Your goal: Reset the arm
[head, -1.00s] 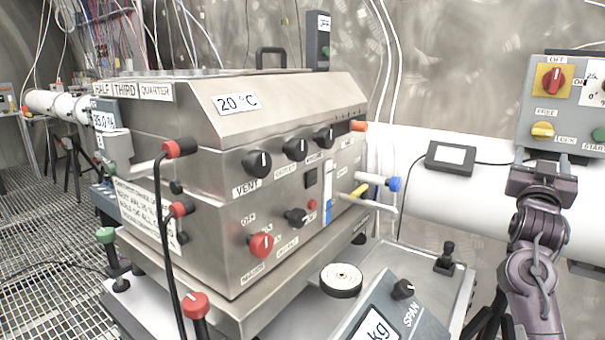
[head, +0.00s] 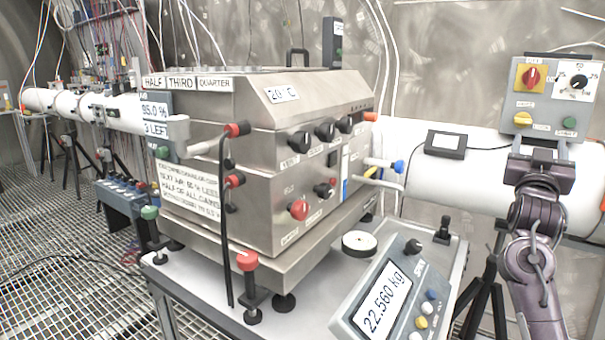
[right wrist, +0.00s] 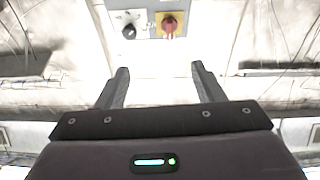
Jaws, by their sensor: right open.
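My right arm comes up at the right of the head view. Its gripper (head: 540,160) points away from me, in front of the lower part of the grey control box (head: 517,88). In the right wrist view the two fingers of the right gripper (right wrist: 160,88) stand apart with nothing between them. The box's red knob on a yellow plate (right wrist: 169,25) and its black dial (right wrist: 129,31) show beyond the fingers, apart from them. My left gripper is not in view.
A steel chamber (head: 250,120) with knobs and valves stands on a table (head: 190,290). A scale display (head: 385,300) reads 22.560 kg. A white pipe (head: 470,170) runs behind my right arm. A black tripod (head: 480,290) stands beside the arm. Grated floor (head: 60,230) is at left.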

